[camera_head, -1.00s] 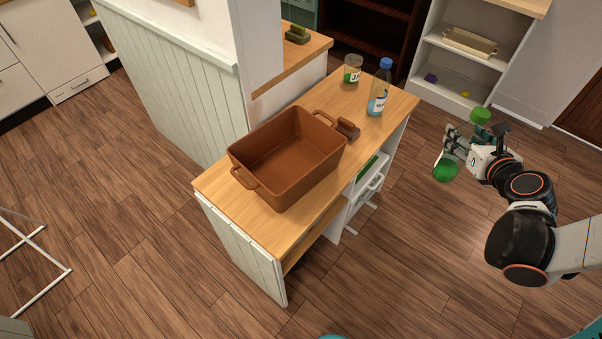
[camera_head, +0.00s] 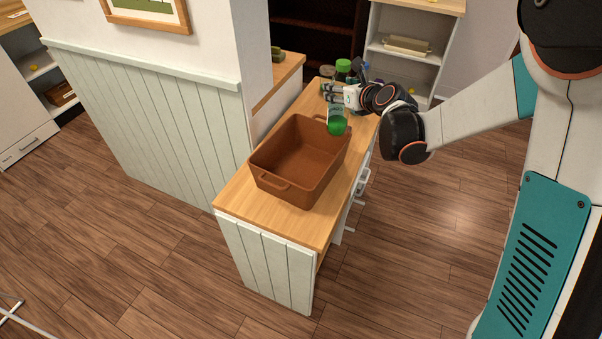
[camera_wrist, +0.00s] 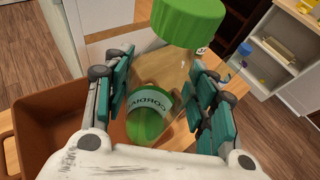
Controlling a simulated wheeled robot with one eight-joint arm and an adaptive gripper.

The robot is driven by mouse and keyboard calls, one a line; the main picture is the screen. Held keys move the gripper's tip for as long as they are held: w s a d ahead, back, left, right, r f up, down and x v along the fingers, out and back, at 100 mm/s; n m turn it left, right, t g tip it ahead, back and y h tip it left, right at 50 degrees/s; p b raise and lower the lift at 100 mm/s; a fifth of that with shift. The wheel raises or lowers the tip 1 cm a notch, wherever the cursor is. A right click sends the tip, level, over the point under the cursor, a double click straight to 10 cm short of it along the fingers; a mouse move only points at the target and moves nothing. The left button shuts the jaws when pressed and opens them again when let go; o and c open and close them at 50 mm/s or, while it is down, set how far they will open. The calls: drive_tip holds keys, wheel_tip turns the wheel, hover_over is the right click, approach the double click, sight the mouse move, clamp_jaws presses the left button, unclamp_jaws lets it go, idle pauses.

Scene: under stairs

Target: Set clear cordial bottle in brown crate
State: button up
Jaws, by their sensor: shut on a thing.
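The clear cordial bottle (camera_head: 337,127) has a green cap, a CORDIAL label and green at its base. My gripper (camera_head: 341,97) is shut around its middle and holds it roughly upright. In the wrist view the bottle (camera_wrist: 146,124) stands between both finger pads, its cap towards the camera. The brown crate (camera_head: 286,190) is an open box with end handles on the wooden counter. It looks empty in the head view. The bottle's base appears near the crate's far right corner; I cannot tell its height. The crate (camera_wrist: 38,108) also shows at the left of the wrist view.
A jar (camera_head: 326,86) stands on the counter behind my gripper, partly hidden. A blue-capped bottle (camera_wrist: 243,50) shows at the right of the wrist view. A panelled wall (camera_head: 150,115) borders the counter's left side. Bare counter lies before the crate.

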drive_tip(key=w+a+r, duration=0.3)
drive_tip(key=w+a, duration=0.1)
drive_tip(key=a, duration=0.3)
wheel_tip(320, 180, down, 20)
drive_tip(key=b, duration=0.6)
drive_tip(key=shift+a+n+y+b, duration=0.3)
drive_tip(key=shift+a+n+y, duration=0.05)
drive_tip(key=shift+n+y, duration=0.05)
drive_tip(key=shift+s+f, duration=0.1)
drive_tip(key=o, duration=1.5)
